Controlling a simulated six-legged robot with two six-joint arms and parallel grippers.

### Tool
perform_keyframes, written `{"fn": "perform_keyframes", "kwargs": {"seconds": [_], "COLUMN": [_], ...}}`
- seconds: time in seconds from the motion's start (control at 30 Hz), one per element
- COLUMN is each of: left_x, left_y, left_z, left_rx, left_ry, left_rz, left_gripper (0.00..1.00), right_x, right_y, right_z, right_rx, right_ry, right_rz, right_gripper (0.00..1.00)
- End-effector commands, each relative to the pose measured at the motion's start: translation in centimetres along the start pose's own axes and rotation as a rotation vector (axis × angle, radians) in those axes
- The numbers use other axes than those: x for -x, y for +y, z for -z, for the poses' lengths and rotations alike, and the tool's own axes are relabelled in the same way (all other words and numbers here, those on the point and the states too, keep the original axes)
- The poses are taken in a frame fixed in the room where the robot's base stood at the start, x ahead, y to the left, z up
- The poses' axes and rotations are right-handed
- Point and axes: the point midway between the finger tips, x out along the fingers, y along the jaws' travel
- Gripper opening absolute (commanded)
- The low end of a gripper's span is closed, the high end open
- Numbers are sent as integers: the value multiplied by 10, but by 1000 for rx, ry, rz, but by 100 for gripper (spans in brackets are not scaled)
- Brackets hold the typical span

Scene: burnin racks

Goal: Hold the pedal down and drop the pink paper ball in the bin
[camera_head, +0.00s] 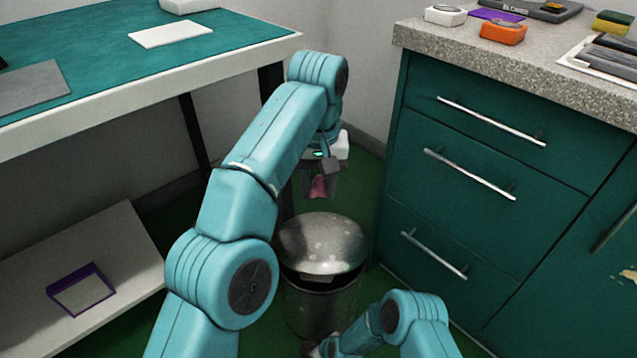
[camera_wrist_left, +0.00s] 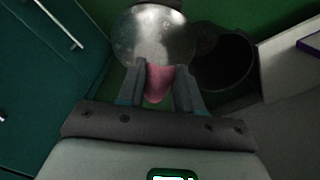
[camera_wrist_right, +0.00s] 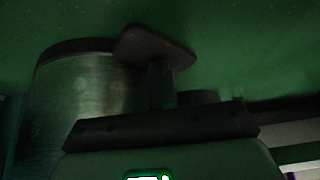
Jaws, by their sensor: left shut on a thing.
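The pink paper ball (camera_head: 319,187) is held between the fingers of my left gripper (camera_head: 320,190), above the bin's lid. It also shows between the fingers in the left wrist view (camera_wrist_left: 158,82). The metal bin (camera_head: 318,305) stands on the floor, its round lid (camera_head: 322,243) tilted up, with a dark gap under it. In the left wrist view a dark round opening (camera_wrist_left: 222,62) shows right of the lid. In the right wrist view my right gripper (camera_wrist_right: 160,75) looks shut, its fingertips over the dark pedal (camera_wrist_right: 152,46). Contact there is hard to see.
A teal drawer cabinet (camera_head: 470,190) with a speckled top stands right of the bin. At left are a teal-topped table (camera_head: 110,60) and a low white shelf (camera_head: 95,270) with a purple-edged tray (camera_head: 82,290). Green floor shows between them.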

Motion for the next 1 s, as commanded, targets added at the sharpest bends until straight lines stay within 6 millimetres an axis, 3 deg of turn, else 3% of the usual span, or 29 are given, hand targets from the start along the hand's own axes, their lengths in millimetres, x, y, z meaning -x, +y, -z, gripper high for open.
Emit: {"fn": "perform_keyframes", "kwargs": {"seconds": [0.7, 0.73, 0.8, 1.0], "left_x": [-1, -1, -2, -2], "left_y": [0, 0, 0, 0], "left_z": [0, 0, 0, 0], "left_rx": [0, 0, 0, 0], "left_ry": [0, 0, 0, 0], "left_rz": [0, 0, 0, 0], "left_gripper": [8, 45, 65, 65], "right_x": [-21, -21, -21, -21], "right_y": [-1, -1, -1, -1], "right_z": [-13, -13, -13, -14], "right_rx": [-3, -3, -3, -3], "right_ry": [-2, -2, -3, -4], "right_rz": [1, 1, 1, 2], "right_gripper": [0, 0, 0, 0]}}
